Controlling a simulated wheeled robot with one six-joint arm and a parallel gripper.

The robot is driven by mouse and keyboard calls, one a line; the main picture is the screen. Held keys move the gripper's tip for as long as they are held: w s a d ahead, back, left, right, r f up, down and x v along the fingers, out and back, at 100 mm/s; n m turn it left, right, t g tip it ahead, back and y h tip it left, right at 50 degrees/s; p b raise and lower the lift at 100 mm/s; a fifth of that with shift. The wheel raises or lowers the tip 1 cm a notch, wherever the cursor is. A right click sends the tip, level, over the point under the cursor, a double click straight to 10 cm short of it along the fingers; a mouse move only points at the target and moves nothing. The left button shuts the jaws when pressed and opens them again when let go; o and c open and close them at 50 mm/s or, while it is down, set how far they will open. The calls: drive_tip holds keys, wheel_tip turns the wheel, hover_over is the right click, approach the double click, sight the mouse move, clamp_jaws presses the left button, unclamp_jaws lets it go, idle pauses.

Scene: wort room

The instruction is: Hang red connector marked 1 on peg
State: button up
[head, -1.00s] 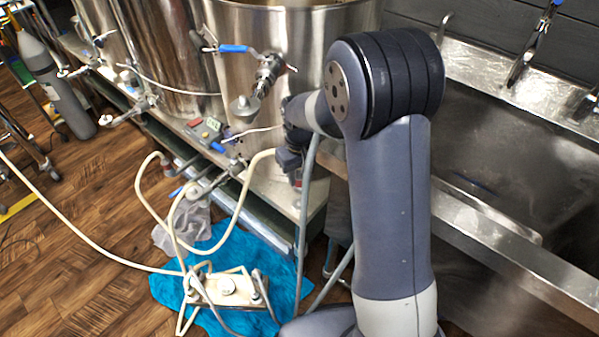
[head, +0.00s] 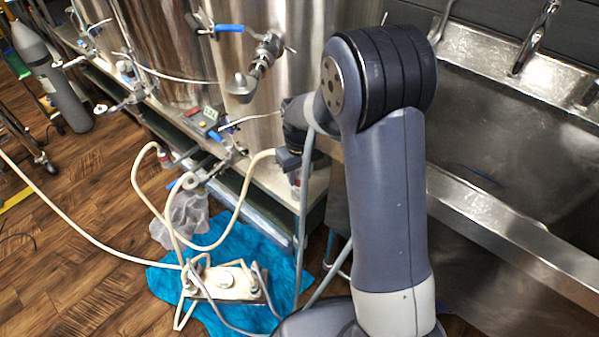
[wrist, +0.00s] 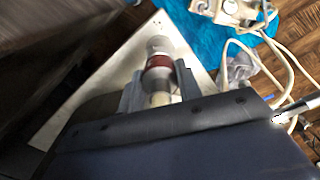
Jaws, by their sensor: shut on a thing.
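My gripper (wrist: 158,82) is shut on a connector (wrist: 159,62) with a dark red band and metallic grey end, between the two grey fingers in the wrist view. No number is readable on it. In the head view my gripper (head: 290,162) is beside the steel vessel, above the low shelf's right end, and the connector is mostly hidden or too small to make out. I cannot pick out the peg in either view.
A steel vessel (head: 312,55) with a valve (head: 262,62) stands behind the arm. A steel sink (head: 500,130) is at right. A blue cloth (head: 215,315) with a pump-like unit (head: 228,282) lies on the wooden floor. Cream hoses (head: 135,262) loop across the floor at left.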

sight(300, 183)
drive_tip(key=shift+f+b, duration=0.6)
drive_tip(key=shift+f, duration=0.25)
idle(0.3)
drive_tip(key=shift+s+f+b, duration=0.2)
drive_tip(key=shift+f+b, duration=0.2)
drive_tip(key=shift+f, duration=0.5)
clamp_jaws()
drive_tip(key=shift+w+r+p, duration=0.1)
drive_tip(key=shift+r+p, duration=0.75)
drive_tip(key=shift+r, duration=0.25)
drive_tip(key=shift+d+r+p, duration=0.25)
drive_tip(key=shift+r+p, duration=0.15)
drive_tip(key=shift+r, duration=0.2)
drive_tip(key=shift+a+r+p, duration=0.1)
drive_tip(key=shift+r+p, duration=0.3)
drive_tip(key=shift+r, duration=0.2)
